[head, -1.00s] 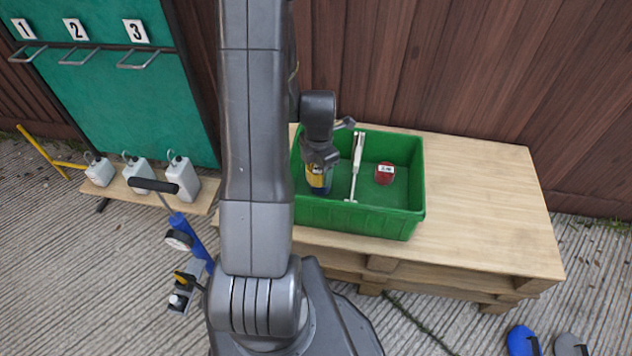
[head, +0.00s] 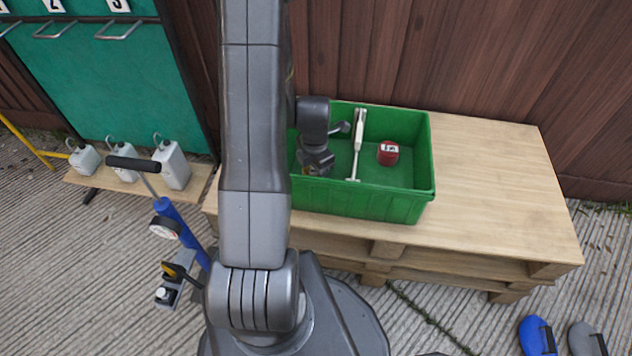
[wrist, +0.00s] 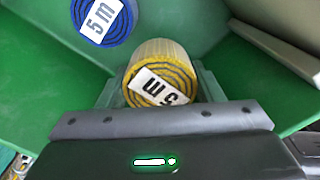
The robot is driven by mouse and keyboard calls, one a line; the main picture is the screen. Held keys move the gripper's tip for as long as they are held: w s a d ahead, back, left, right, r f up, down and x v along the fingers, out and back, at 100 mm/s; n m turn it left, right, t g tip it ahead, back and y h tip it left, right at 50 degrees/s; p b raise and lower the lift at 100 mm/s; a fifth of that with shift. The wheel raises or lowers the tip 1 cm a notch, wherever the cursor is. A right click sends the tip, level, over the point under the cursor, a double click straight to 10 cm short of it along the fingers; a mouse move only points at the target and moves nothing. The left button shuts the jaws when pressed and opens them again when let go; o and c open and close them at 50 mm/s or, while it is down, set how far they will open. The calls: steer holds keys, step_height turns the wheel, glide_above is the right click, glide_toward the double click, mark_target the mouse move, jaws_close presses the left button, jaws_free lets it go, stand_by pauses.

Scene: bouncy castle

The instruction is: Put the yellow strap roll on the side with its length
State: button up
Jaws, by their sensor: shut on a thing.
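The yellow strap roll (wrist: 172,65) shows in the wrist view, with a white label reading "5 m" on its coiled end face. My gripper (wrist: 160,82) is shut on it, one finger on each side. In the head view my gripper (head: 317,165) is low inside the left part of the green crate (head: 365,205), and the yellow roll is mostly hidden there. A blue strap roll (wrist: 103,17), also labelled "5 m", lies close by in the wrist view. A red strap roll (head: 388,158) lies in the right part; its label is too small to read.
A long pale tool (head: 357,140) lies between the crate's left and right parts. The crate stands on a pallet table (head: 490,200) with a bare right half. White jugs (head: 172,168) and a blue pump (head: 180,222) are at the left.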

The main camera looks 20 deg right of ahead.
steer(key=shift+f+b, duration=0.65)
steer(key=shift+f, duration=2.2)
steer(key=shift+f, duration=0.2)
steer(key=o, duration=1.2)
steer(key=shift+c, duration=0.2)
steer(key=shift+r, duration=0.1)
step_height(320, 180, up, 12)
steer(key=p, duration=0.3)
steer(key=shift+r, duration=0.15)
